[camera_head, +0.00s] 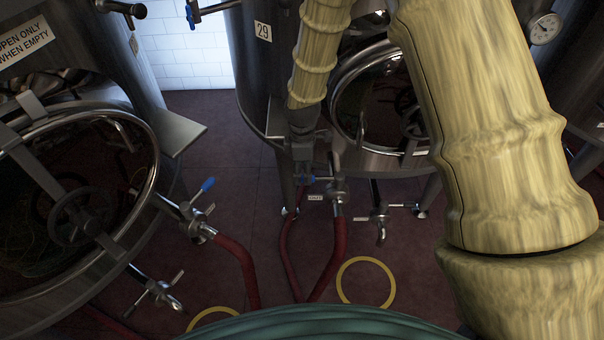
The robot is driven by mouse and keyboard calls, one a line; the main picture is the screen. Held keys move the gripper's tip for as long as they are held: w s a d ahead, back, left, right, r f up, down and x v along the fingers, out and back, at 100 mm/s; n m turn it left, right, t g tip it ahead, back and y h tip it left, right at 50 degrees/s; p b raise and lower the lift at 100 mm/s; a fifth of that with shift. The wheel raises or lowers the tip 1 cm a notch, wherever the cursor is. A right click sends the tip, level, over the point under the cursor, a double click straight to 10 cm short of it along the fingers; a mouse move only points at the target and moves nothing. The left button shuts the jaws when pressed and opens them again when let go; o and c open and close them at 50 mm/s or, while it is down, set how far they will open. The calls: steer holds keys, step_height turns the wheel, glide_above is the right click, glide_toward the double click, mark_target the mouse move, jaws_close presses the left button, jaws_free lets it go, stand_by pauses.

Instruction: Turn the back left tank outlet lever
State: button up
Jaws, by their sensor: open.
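A steel tank labelled 29 (255,85) stands at the back, behind my arm. Its lower outlet valve (337,186) has a red hose (333,255) hanging from it.
A second small valve (379,215) sits right of the hosed outlet. Another small tap (160,293) is on the near left tank. Yellow rings (365,261) mark the dark red floor (225,165). Red hoses run across the floor. A gauge (545,29) is at upper right.

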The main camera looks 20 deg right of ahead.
steer(key=shift+f, duration=0.95)
jaws_close()
